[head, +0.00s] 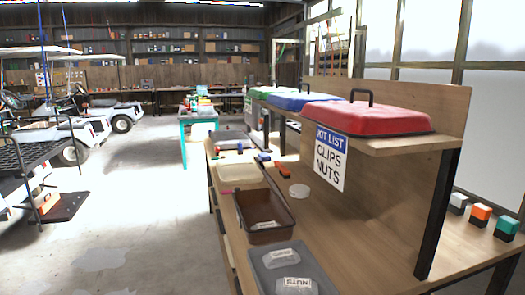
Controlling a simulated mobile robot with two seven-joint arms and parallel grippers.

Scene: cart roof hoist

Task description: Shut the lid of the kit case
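I cannot tell for sure which thing is the kit case. A grey box-like thing (232,139), perhaps a case, sits at the far end of the workbench; whether its lid is open is too small to tell. Red (375,119), blue (300,101) and green (262,93) lid-like covers with black handles lie in a row on the raised shelf. A "KIT LIST CLIPS NUTS" sign (331,158) hangs from the shelf's front edge. Neither of my grippers is in view.
On the workbench (345,235) stand a grey bin labelled nuts (262,262), an open brown bin (244,200) and a cream tray (238,173). A white round lid (299,191) lies nearby. Small coloured blocks (481,212) stand at right. Open floor (130,225) lies left.

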